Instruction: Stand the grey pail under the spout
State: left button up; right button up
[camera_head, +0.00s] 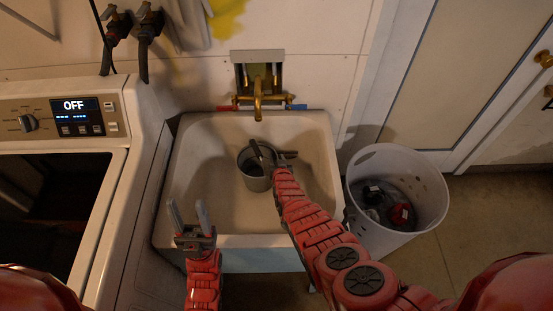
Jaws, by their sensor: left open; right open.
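The grey pail (257,182) stands upright inside the white utility sink (213,197), in its back middle part. The brass spout (258,108) is on the wall above the sink's back edge, and the pail is just below it in the picture. My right gripper (272,154) is open at the pail, with one finger over the pail's mouth and the other near its right rim. It hides part of the rim, and I cannot tell whether it touches. My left gripper (188,216) is open and empty over the sink's front left edge, apart from the pail.
A white washing machine (139,151) stands close on the left of the sink. A white basket (409,225) with dark and red items stands on the floor at the right. The sink basin is clear around the pail.

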jog(key=shift+r, duration=0.3)
jog(key=p+v, duration=1.2)
jog(key=p, duration=0.1)
jog(key=shift+f+p, duration=0.2)
jog(key=shift+p, duration=0.2)
